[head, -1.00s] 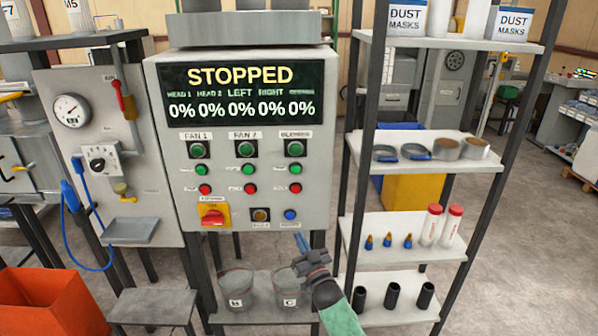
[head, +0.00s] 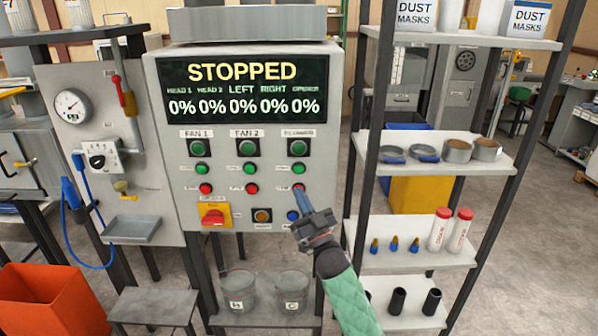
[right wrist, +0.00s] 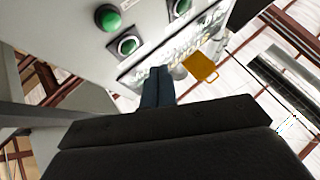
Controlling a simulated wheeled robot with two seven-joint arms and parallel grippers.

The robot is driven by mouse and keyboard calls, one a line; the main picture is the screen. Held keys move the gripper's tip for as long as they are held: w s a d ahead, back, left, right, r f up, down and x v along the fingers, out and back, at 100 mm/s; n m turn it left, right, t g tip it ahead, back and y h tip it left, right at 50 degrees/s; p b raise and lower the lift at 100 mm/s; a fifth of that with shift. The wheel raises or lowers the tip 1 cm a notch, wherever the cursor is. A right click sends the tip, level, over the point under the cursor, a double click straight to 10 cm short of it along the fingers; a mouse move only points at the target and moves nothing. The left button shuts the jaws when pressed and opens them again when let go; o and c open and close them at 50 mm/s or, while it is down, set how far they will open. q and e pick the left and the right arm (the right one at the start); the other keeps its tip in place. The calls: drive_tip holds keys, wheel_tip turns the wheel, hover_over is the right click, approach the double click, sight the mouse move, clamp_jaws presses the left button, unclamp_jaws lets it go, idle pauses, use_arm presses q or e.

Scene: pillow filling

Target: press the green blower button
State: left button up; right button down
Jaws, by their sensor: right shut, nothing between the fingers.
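The control panel (head: 165,160) stands ahead with its display reading STOPPED. The third button column, under a blurred label that seems to read BLOWER, has a large black-framed green light or button (head: 298,148) and a smaller green button (head: 298,169) below it. My right gripper (head: 299,192) is shut and empty, pointing up, with its tips just below the small green button and over the red button in that column. Its shut fingers (right wrist: 157,88) also show in the right wrist view, near green round buttons (right wrist: 107,17). Contact with the panel cannot be told. My left gripper is out of view.
A red-and-yellow switch (head: 213,215), an amber button (head: 262,215) and a partly hidden blue button (head: 292,215) sit low on the panel. A shelf rack (head: 455,135) stands close on the right. Two buckets (head: 239,290) stand below the panel.

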drive_tip(key=b, duration=0.2)
approach(299, 169)
drive_tip(key=w+a+r, duration=0.2)
drive_tip(key=a+r, duration=0.2)
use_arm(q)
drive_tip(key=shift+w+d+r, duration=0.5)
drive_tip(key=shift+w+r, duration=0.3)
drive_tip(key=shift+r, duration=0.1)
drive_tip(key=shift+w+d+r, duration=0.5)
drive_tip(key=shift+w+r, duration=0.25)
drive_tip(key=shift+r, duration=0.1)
use_arm(e)
drive_tip(key=shift+w+d+r, duration=0.1)
drive_tip(key=shift+w+d, duration=0.05)
drive_tip(key=shift+w, duration=0.2)
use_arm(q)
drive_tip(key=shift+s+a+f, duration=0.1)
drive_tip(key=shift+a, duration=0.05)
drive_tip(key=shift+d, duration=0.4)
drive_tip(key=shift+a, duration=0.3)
